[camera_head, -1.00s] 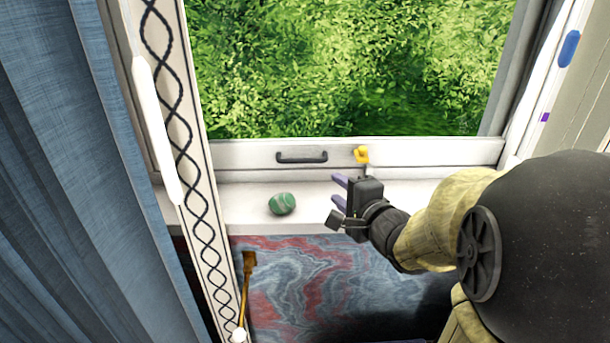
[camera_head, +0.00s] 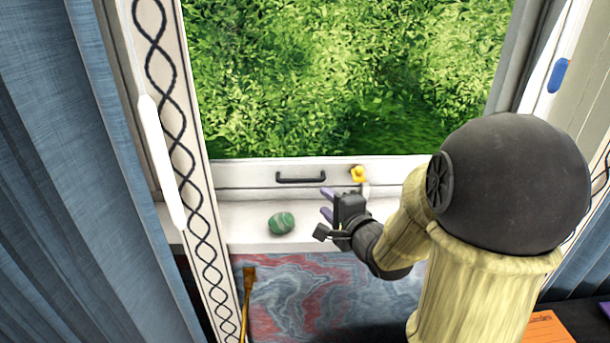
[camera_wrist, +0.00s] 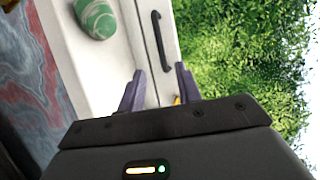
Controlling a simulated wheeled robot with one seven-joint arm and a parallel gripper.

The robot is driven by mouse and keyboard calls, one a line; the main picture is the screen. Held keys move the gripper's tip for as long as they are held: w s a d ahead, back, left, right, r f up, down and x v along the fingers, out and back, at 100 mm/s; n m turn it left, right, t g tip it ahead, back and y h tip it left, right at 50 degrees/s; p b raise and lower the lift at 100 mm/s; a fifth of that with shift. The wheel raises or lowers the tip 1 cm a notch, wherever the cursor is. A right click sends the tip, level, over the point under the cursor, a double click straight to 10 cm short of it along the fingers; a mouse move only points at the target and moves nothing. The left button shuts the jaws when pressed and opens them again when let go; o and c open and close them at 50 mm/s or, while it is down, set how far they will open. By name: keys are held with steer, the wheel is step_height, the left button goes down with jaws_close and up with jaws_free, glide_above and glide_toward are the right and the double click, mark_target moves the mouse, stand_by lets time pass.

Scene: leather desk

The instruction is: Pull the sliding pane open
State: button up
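The window pane (camera_head: 300,90) shows green foliage behind it. Its white bottom rail (camera_head: 250,175) carries a dark bar handle (camera_head: 301,178), which also shows in the wrist view (camera_wrist: 161,42). My gripper (camera_head: 327,205) is in front of the sill, to the right of and a little below the handle. In the wrist view its two purple fingers (camera_wrist: 158,90) are spread apart with nothing gripped between them. The handle lies ahead of the fingertips and is not touched.
A green striped stone (camera_head: 281,223) sits on the white sill (camera_head: 240,222), left of my gripper. A yellow object (camera_head: 358,174) is on the rail right of the handle. A blue curtain (camera_head: 60,180) hangs at left. A brown-handled tool (camera_head: 247,290) leans below.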

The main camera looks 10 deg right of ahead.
mark_target(303, 182)
steer(key=p+x, duration=0.4)
steer(key=x, duration=0.9)
steer(key=shift+w+f, duration=0.15)
jaws_close()
